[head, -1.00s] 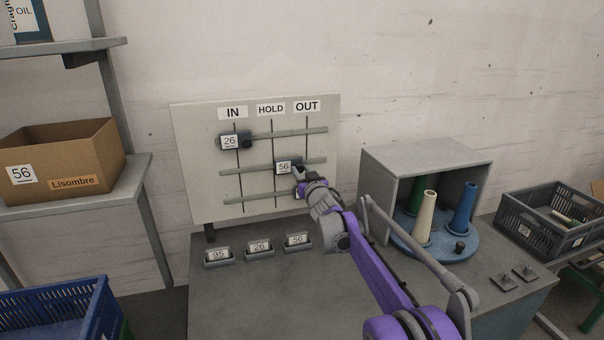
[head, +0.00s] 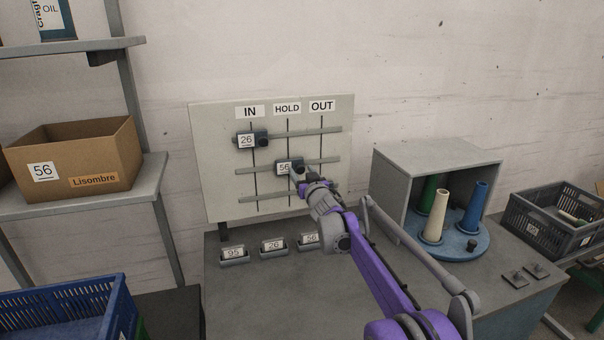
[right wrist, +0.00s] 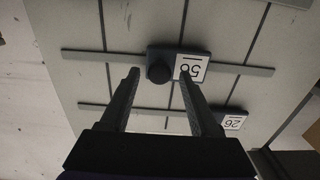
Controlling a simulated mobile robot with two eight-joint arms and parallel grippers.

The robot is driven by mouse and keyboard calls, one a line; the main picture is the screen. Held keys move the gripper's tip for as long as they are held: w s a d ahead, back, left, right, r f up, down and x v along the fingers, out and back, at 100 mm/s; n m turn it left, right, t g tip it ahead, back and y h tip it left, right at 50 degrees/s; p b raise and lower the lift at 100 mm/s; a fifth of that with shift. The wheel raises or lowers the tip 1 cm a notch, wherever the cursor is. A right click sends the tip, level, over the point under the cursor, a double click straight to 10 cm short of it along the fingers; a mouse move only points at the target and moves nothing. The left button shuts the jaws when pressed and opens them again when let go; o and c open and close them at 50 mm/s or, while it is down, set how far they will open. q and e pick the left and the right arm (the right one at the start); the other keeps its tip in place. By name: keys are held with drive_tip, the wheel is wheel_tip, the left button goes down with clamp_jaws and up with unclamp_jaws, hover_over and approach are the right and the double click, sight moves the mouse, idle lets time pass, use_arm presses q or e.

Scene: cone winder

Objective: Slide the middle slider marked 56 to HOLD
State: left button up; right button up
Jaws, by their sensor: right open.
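The middle slider marked 56 (head: 284,168) is a dark block with a white tag and a round knob, on the middle rail of the upright board (head: 222,191). It sits across the line under the HOLD label (head: 287,108). In the right wrist view the slider (right wrist: 190,68) is upside down, centred on the middle line. My right gripper (head: 299,174) is open at the slider. In the right wrist view its fingertips (right wrist: 160,76) lie either side of the knob; I cannot tell whether they touch it. My left gripper is not in view.
Slider 26 (head: 246,141) sits at IN on the top rail. My right arm hides part of the bottom rail. Tag holders (head: 273,246) stand on the bench below. A grey housing (head: 437,155) with cones stands to the right.

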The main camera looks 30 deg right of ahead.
drive_tip(key=shift+s, duration=0.1)
drive_tip(key=b+v, duration=0.1)
drive_tip(key=v, duration=0.9)
drive_tip(key=shift+s, duration=0.3)
drive_tip(key=s+a+f+n+g+y+p, duration=0.1)
drive_tip(key=s+a+f+g, duration=0.3)
drive_tip(key=s+a+f, duration=0.3)
drive_tip(key=s+a+f+n+g+y+p, duration=0.1)
drive_tip(key=s+a+f+g, duration=0.3)
drive_tip(key=s, duration=1.3)
drive_tip(key=s+a+f+g+y+p, duration=0.2)
drive_tip(key=s+a+f+g, duration=0.2)
drive_tip(key=s+a+f, duration=0.6)
drive_tip(key=s+a, duration=0.2)
drive_tip(key=a, duration=0.1)
drive_tip(key=shift+s+f+n, duration=0.2)
drive_tip(key=shift+f+n, duration=0.1)
drive_tip(key=shift+n, duration=0.1)
drive_tip(key=shift+d, duration=0.1)
